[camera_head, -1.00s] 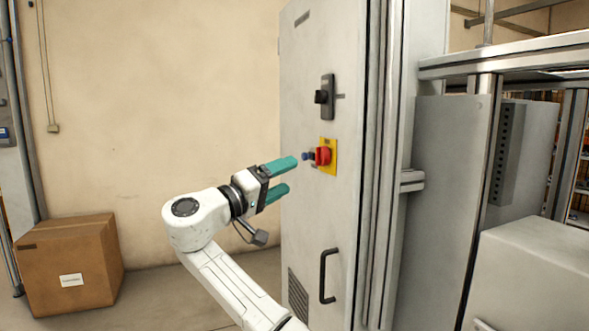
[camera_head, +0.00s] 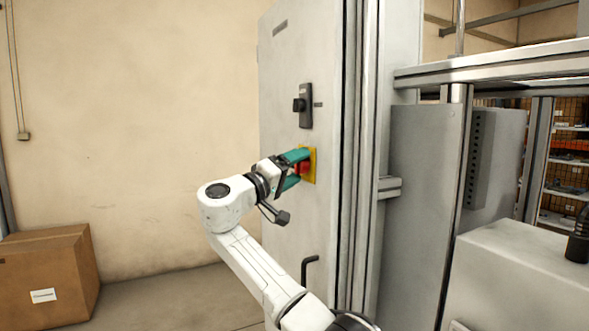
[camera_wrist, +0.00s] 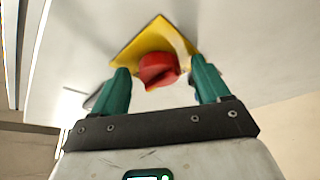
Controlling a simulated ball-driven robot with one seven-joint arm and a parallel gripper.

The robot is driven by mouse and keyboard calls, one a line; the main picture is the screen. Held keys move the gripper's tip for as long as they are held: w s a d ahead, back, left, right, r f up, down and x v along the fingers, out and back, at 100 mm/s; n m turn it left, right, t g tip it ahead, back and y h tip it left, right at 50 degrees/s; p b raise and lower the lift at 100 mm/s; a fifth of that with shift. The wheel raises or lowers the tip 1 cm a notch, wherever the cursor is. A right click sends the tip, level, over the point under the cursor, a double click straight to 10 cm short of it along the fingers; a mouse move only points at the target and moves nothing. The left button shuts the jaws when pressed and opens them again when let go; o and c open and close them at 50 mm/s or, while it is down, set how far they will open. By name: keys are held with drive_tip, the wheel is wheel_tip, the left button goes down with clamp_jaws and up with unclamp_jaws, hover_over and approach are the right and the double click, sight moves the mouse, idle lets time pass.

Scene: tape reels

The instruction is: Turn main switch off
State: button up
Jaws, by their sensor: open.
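The main switch is a red rotary knob (camera_wrist: 158,69) on a yellow plate (camera_wrist: 150,38), fixed to the grey cabinet door. In the head view the red knob (camera_head: 301,168) is partly hidden by my gripper, and the yellow plate (camera_head: 312,165) shows at its right edge. My gripper (camera_head: 297,169) has teal fingers and is open at the switch. In the wrist view my gripper (camera_wrist: 162,85) has one finger on each side of the knob, with gaps visible. Whether the fingertips touch the plate cannot be told.
A black handle switch (camera_head: 304,105) sits above on the cabinet door (camera_head: 285,60). A black door handle (camera_head: 308,270) is below. A cardboard box (camera_head: 48,275) stands on the floor at left. A metal frame (camera_head: 500,65) and grey housing (camera_head: 520,265) stand at right.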

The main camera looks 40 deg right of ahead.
drive_tip(key=c, duration=1)
drive_tip(key=shift+c, duration=0.2)
drive_tip(key=shift+r+n+p, duration=0.15)
drive_tip(key=shift+n+p, duration=0.25)
drive_tip(key=shift+p, duration=0.2)
drive_tip(key=shift+a+r+n+t+y+p, duration=0.1)
drive_tip(key=shift+r+n+t+y+p, duration=0.2)
drive_tip(key=shift+n+p, duration=0.5)
drive_tip(key=n+y+p, duration=0.1)
drive_tip(key=n+p, duration=0.3)
drive_tip(key=p, duration=0.4)
drive_tip(key=n+g+y+p, duration=0.1)
drive_tip(key=n+y+p, duration=0.1)
drive_tip(key=n+p, duration=0.3)
drive_tip(key=n+g+y+p, duration=0.1)
drive_tip(key=n+p, duration=0.3)
drive_tip(key=p, duration=0.7)
drive_tip(key=shift+w+r+n+y, duration=0.15)
drive_tip(key=shift+r+n+y, duration=0.2)
drive_tip(key=shift+y, duration=0.35)
drive_tip(key=shift+f+p, duration=0.1)
drive_tip(key=shift+p, duration=0.25)
